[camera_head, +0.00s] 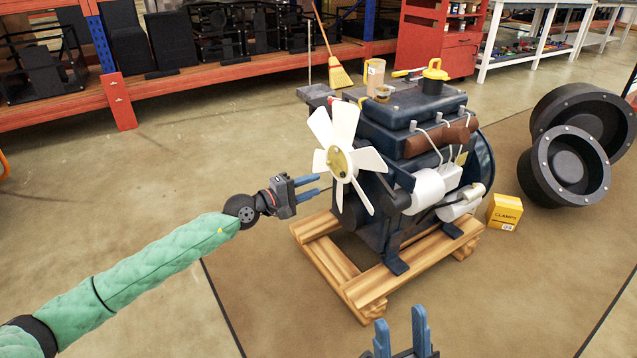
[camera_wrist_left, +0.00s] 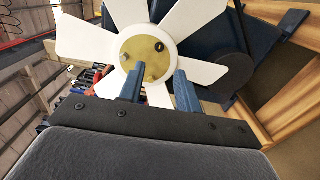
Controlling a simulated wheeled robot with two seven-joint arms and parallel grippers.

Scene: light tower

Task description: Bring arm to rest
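My left gripper (camera_head: 306,188) reaches in from the left on a green-sleeved arm, just left of the white fan (camera_head: 342,160) on the engine. Its two blue fingers stand apart with nothing between them. In the left wrist view the open fingers (camera_wrist_left: 160,85) point at the fan's brass hub (camera_wrist_left: 146,56), and whether they touch it cannot be told. My right gripper (camera_head: 401,330) is at the bottom edge, its blue fingers apart and empty; its arm is out of view.
The dark blue engine (camera_head: 400,118) sits on a wooden pallet (camera_head: 358,285). A yellow clamps box (camera_head: 504,212) and large black rings (camera_head: 565,165) stand to the right. Red shelving (camera_head: 170,85) and a red cabinet (camera_head: 440,40) are behind. The floor at left is clear.

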